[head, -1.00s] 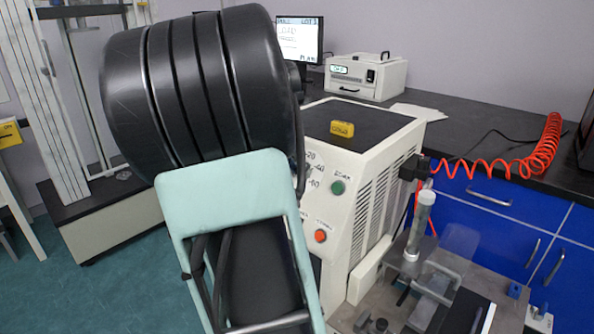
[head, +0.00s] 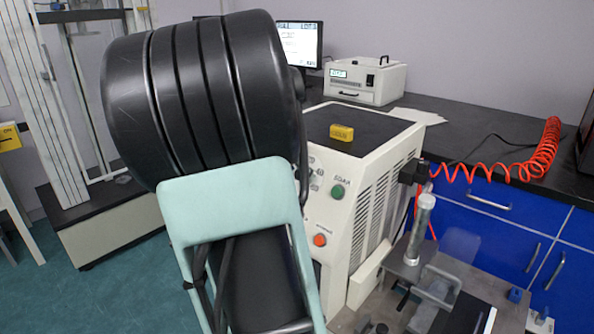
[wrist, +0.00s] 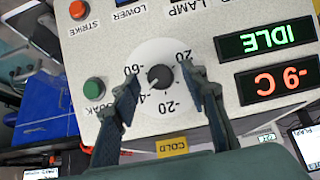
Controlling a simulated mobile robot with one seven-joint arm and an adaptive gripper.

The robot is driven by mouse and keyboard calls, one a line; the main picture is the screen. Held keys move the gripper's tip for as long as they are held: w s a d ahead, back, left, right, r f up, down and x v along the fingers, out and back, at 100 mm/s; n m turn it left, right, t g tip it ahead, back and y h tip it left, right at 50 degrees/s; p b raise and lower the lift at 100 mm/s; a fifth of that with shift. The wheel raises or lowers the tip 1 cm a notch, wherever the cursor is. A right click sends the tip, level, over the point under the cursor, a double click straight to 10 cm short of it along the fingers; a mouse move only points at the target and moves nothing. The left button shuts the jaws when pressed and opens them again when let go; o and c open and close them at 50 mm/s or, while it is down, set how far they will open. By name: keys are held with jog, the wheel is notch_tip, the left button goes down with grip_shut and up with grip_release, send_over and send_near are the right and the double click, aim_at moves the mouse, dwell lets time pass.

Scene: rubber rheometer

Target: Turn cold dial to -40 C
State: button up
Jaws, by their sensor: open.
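The cold dial (wrist: 160,77) is a dark round knob on a white disc marked from 20 through -20 and -40 to -60. In the wrist view it sits between the two fingers of my gripper (wrist: 161,75), which is open, with a gap on each side of the knob. A small pale mark on the knob seems to point to the lower left, toward the -40 and -60 side; I cannot read it exactly. A yellow COLD label (wrist: 172,146) is below. In the head view my arm hides the knob and gripper; only a few numerals show.
The white cabinet (head: 376,215) carries a green SOAK button (wrist: 94,86) and a red STRIKE button (wrist: 79,9). Inverted displays read IDLE (wrist: 266,36) and -9 C (wrist: 278,82). A clamp fixture (head: 415,245) and coiled red hose (head: 540,155) are right.

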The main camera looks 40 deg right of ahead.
jog(key=v, duration=1.1)
jog(key=shift+a+r, duration=0.2)
jog(key=shift+r, duration=0.15)
